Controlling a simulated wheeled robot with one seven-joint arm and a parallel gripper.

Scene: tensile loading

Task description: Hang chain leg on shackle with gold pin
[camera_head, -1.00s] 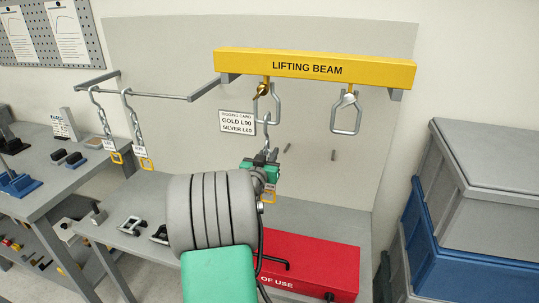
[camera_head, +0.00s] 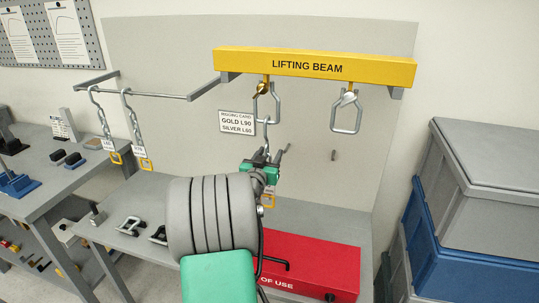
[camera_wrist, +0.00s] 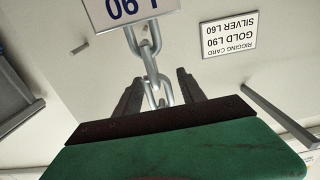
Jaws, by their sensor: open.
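The gold-pin shackle (camera_head: 277,104) hangs under the left part of the lifting beam (camera_head: 305,68). A chain leg (camera_head: 266,130) hangs down from it, its top link at the shackle's bow. Its tag reads L90, upside down in the wrist view (camera_wrist: 128,8). The chain's lower part is partly hidden behind my gripper in the head view. My gripper (camera_wrist: 160,88) is open, with one finger on each side of the chain (camera_wrist: 152,90); whether a finger touches it I cannot tell. The silver-pin shackle (camera_head: 346,116) hangs empty on the right.
The rigging card (camera_head: 237,122) on the back panel reads GOLD L90, SILVER L60. Two other chain legs (camera_head: 102,117) (camera_head: 134,125) hang from a rail (camera_head: 150,95) at left. A red box (camera_head: 310,265) lies on the bench below. Grey and blue crates (camera_head: 470,240) stand at right.

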